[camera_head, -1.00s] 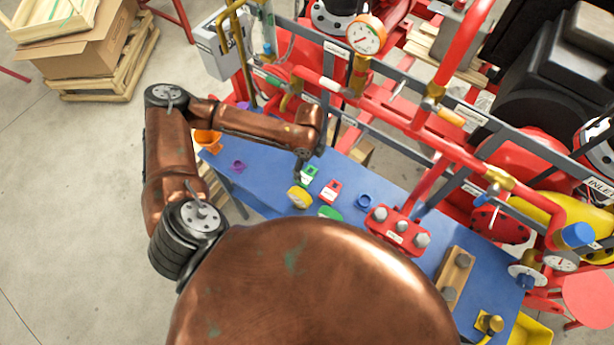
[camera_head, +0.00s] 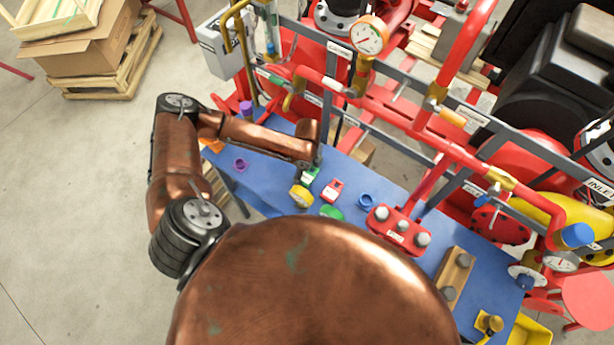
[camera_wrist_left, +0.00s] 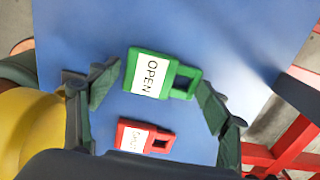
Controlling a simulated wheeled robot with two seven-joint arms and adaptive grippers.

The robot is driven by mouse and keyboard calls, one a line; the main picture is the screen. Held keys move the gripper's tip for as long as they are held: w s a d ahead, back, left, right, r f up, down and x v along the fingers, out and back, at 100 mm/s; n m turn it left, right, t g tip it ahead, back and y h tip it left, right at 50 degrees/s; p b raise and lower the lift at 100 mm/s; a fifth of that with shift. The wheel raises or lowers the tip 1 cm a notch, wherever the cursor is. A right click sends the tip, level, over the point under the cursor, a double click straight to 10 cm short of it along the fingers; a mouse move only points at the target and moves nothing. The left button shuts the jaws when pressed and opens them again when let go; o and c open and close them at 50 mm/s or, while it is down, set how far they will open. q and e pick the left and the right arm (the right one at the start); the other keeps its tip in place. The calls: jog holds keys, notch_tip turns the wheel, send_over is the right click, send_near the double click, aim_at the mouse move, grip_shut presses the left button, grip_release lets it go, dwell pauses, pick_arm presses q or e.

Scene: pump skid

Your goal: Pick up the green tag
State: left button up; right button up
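The green tag (camera_wrist_left: 160,74) has a white "OPEN" label and a square loop at one end. It lies on the blue table top, and in the head view (camera_head: 311,175) it is partly hidden below my left wrist. My left gripper (camera_wrist_left: 157,82) is open, with one finger on each side of the tag in the left wrist view. I see blue gaps between the fingers and the tag, and I cannot tell how high the fingertips are above the table. My right gripper is not in view.
A red tag (camera_head: 332,190) lies close beside the green one. A yellow roll (camera_head: 300,196), a green round piece (camera_head: 331,212) and a blue ring (camera_head: 364,201) are near. Red pipes and grey rails (camera_head: 365,133) stand behind the table (camera_head: 268,190).

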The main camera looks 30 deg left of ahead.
aim_at(308, 175)
pick_arm(q)
jog(key=c, duration=0.7)
notch_tip(308, 175, up, 10)
dwell(0.4)
